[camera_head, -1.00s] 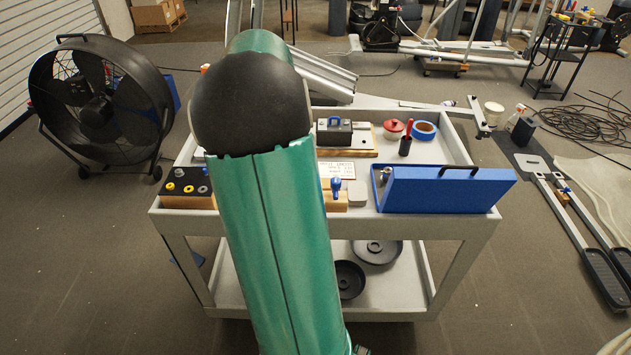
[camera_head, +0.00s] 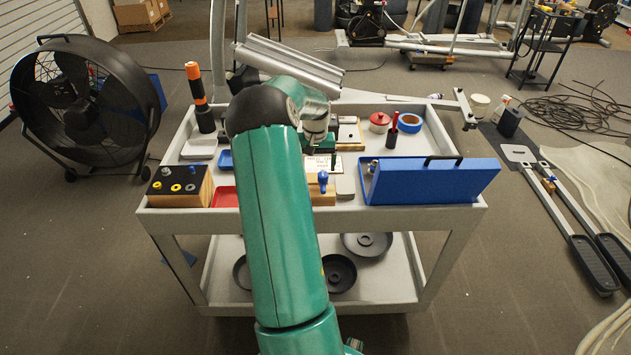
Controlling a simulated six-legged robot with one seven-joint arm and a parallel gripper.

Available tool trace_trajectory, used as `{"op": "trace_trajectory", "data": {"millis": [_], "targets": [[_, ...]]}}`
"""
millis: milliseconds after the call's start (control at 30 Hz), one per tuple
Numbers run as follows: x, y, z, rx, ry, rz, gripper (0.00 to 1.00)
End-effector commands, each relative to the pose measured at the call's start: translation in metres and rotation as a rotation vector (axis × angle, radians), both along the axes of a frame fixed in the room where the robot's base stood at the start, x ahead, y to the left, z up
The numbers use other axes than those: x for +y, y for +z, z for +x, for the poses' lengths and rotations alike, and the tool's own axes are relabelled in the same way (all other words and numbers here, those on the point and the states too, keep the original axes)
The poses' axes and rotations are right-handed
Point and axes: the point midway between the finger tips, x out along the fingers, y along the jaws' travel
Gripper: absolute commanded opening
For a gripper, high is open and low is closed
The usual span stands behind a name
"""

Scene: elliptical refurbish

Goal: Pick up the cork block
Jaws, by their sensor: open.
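I cannot clearly pick out the cork block. Tan blocks in view are a small one (camera_head: 323,199) under a blue knob at the cart's front middle and a larger black-topped one (camera_head: 180,187) with several plugs at the front left. My green arm reaches over the cart from the front. My gripper (camera_head: 322,150) is open, small and partly hidden behind my wrist, above the middle of the cart top. I see nothing held in it.
The grey cart (camera_head: 462,212) carries a blue case (camera_head: 430,183), red pot (camera_head: 379,122), blue tape roll (camera_head: 410,122), and orange-black flashlight (camera_head: 199,95). Weight plates (camera_head: 339,273) lie on the lower shelf. A fan (camera_head: 80,105) stands left; pedal bars (camera_head: 575,215) lie right.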

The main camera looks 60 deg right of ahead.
Motion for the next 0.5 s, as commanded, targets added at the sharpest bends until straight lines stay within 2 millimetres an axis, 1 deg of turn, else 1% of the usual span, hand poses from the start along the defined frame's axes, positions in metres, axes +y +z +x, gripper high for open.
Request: {"op": "trace_trajectory", "data": {"millis": [167, 400, 500], "targets": [[0.000, -0.012, 0.000, 0.000, 0.001, 0.001, 0.86], [0.001, -0.046, 0.000, 0.001, -0.001, 0.002, 0.86], [0.000, -0.055, 0.000, 0.000, 0.001, 0.000, 0.86]]}}
